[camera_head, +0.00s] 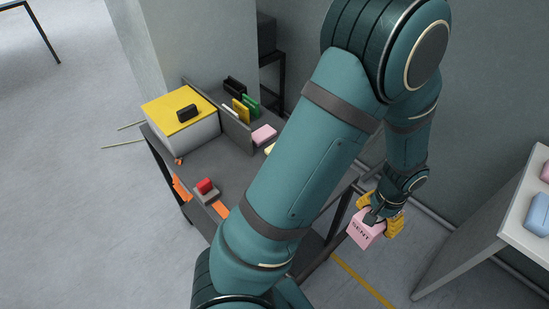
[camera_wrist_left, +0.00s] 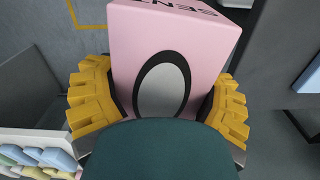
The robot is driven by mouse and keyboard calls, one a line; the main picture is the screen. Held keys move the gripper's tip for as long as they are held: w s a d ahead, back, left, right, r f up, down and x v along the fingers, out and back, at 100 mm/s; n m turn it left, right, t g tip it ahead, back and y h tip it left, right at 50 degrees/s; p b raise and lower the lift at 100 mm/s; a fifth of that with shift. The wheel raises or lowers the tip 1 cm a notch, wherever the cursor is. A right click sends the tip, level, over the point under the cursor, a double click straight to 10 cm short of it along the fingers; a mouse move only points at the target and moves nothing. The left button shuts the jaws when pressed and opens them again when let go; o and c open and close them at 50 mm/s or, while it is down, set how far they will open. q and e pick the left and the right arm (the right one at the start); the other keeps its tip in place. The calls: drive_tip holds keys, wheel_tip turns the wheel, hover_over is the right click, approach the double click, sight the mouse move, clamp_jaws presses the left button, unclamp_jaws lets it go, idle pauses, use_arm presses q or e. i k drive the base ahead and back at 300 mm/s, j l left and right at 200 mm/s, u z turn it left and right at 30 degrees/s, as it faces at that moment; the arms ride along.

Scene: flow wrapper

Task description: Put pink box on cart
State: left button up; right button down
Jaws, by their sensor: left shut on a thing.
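A pink box (camera_head: 361,235) with dark lettering "SENT" is in my left gripper (camera_head: 380,221), right of centre in the head view. The box is held up in the air between the dark table and the white table. In the left wrist view the pink box (camera_wrist_left: 200,42) sits between the yellow fingers of the left gripper (camera_wrist_left: 160,105), which are shut on its sides. A dark oval with a grey centre shows on the face toward the camera. My right gripper is in neither view. I cannot identify the cart for certain.
A dark table (camera_head: 179,168) holds a yellow-topped box (camera_head: 180,112), a red button (camera_head: 205,186) and several small items. My arm hides its right part. A white table (camera_head: 500,225) with pink and blue items stands at right. A white tray (camera_wrist_left: 30,137) holds pastel items.

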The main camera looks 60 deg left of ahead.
sight(197, 168)
drive_tip(key=z, duration=1.2)
drive_tip(key=k+z, duration=0.25)
drive_tip(key=k, duration=1.3)
drive_tip(key=k+u, duration=0.2)
drive_tip(key=k+j+u, duration=0.2)
drive_tip(key=k, duration=0.25)
drive_tip(key=i+j+u, duration=0.1)
drive_tip(key=u, duration=0.35)
drive_tip(key=i+u, duration=0.15)
drive_tip(key=u, duration=0.3)
drive_tip(key=i, duration=0.25)
